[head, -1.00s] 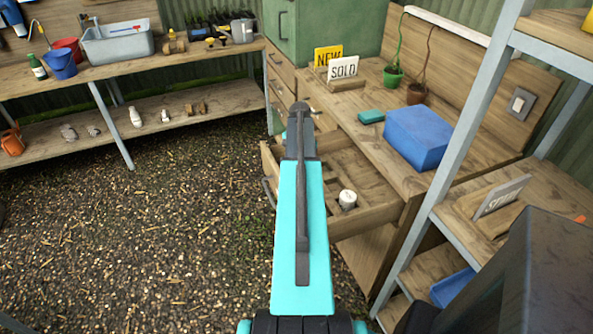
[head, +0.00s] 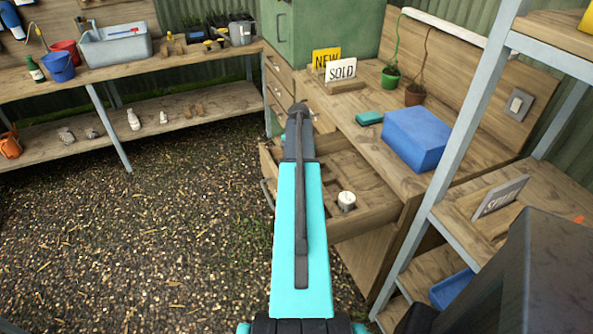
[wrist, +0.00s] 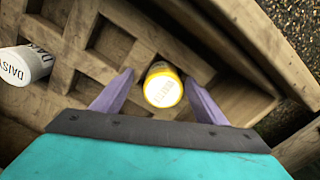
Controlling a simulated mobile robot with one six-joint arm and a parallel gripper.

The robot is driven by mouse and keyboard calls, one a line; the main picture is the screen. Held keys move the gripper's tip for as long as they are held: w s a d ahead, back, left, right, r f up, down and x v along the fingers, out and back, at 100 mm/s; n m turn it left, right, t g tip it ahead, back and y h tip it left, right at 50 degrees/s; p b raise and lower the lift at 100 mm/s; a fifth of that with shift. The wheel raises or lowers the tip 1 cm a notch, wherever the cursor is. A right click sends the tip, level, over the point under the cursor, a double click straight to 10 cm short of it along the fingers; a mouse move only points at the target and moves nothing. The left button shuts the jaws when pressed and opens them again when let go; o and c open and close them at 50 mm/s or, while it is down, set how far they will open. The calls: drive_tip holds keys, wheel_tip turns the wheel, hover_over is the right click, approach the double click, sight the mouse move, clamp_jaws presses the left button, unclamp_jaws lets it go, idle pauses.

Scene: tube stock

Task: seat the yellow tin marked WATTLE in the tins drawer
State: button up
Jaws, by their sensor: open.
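The yellow tin (wrist: 163,86) shows in the wrist view with a white top; its lettering is too blurred to read surely. It appears to stand in a compartment of the open wooden tins drawer (wrist: 118,44); how deep it sits I cannot tell. My gripper (wrist: 163,88) is open, with one purple finger on each side of the tin and visible gaps. In the head view the drawer (head: 368,222) is pulled out, and my arm hides the yellow tin and my fingertips.
A white tin marked DAISY (wrist: 27,65) stands in the drawer to the left; it also shows in the head view (head: 347,200). A blue box (head: 416,138) is on the bench above. A shelf post (head: 455,130) stands close at the right.

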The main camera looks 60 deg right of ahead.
wheel_tip(320, 180, up, 14)
drive_tip(key=b, duration=0.2)
drive_tip(key=shift+w+d+f, duration=0.15)
drive_tip(key=shift+w+f, duration=0.05)
drive_tip(key=shift+w, duration=0.2)
idle(1.1)
